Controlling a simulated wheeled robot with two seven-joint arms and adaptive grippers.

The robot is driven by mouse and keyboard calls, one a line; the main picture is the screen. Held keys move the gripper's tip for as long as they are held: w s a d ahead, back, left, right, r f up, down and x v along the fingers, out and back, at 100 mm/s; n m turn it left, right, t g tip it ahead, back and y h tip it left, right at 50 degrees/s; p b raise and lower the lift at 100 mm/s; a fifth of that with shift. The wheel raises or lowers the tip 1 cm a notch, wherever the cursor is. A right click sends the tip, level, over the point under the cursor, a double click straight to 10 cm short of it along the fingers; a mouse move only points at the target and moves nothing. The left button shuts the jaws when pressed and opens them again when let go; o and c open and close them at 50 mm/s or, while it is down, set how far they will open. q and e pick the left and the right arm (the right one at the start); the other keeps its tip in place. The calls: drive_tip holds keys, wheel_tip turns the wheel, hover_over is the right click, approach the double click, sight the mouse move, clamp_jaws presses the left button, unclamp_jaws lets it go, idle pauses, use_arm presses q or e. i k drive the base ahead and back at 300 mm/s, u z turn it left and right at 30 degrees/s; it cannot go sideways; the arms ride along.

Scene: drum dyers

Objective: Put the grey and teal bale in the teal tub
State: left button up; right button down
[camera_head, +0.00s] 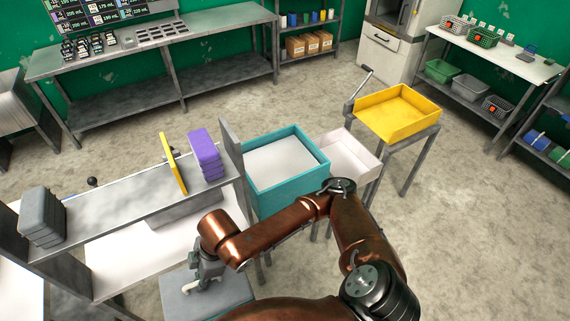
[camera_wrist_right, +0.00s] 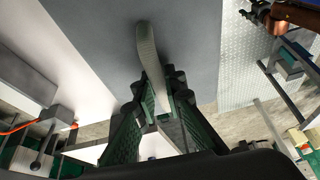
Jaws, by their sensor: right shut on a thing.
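The bale (camera_head: 235,290) is a flat grey block with a teal tinge along its edge, at the bottom of the head view. A pale strap handle (camera_wrist_right: 149,60) stands up from its grey top in the right wrist view. My right gripper (camera_head: 207,283) is over the bale, its fingers (camera_wrist_right: 163,105) shut on the strap. Whether the bale's underside touches anything is hidden. The teal tub (camera_head: 325,170) stands beyond and to the right of the bale, with a pale inside and no contents seen. My left gripper is not in view.
A metal shelf (camera_head: 110,217) left of the tub carries a grey stack (camera_head: 41,217), a yellow panel (camera_head: 173,163) and a purple stack (camera_head: 205,152). An upright plate (camera_head: 231,150) stands between shelf and tub. A pale pink tub (camera_head: 352,155) and yellow tray (camera_head: 397,112) stand to the right.

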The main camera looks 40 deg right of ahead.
sight(279, 154)
drive_tip(key=z, duration=2.75)
drive_tip(key=i, duration=2)
drive_tip(key=u, duration=2.8)
drive_tip(key=i, duration=0.25)
drive_tip(key=u, duration=0.1)
